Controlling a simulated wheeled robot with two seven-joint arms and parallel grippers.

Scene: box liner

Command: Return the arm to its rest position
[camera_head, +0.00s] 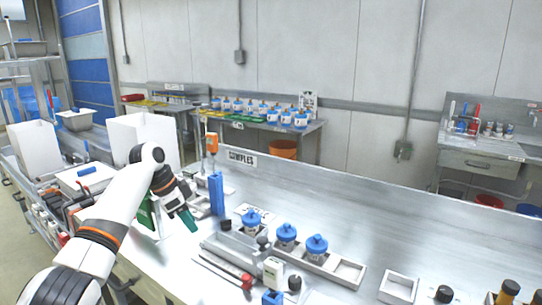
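My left arm reaches in from the lower left, white with orange rings. Its dark gripper (185,214) points down over the left part of the metal bench (345,215). A teal-green part shows at its tip; whether the fingers are apart or closed is too small to tell. A green and white item (148,217) stands just left of the gripper, partly hidden by the arm. A blue upright block (216,194) stands just right of it. My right gripper is out of view.
Blue-lidded jars (316,246) sit in a metal tray right of the gripper. An empty small tray (399,286) lies further right. White open boxes (141,130) stand behind my arm. The bench's back right is clear.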

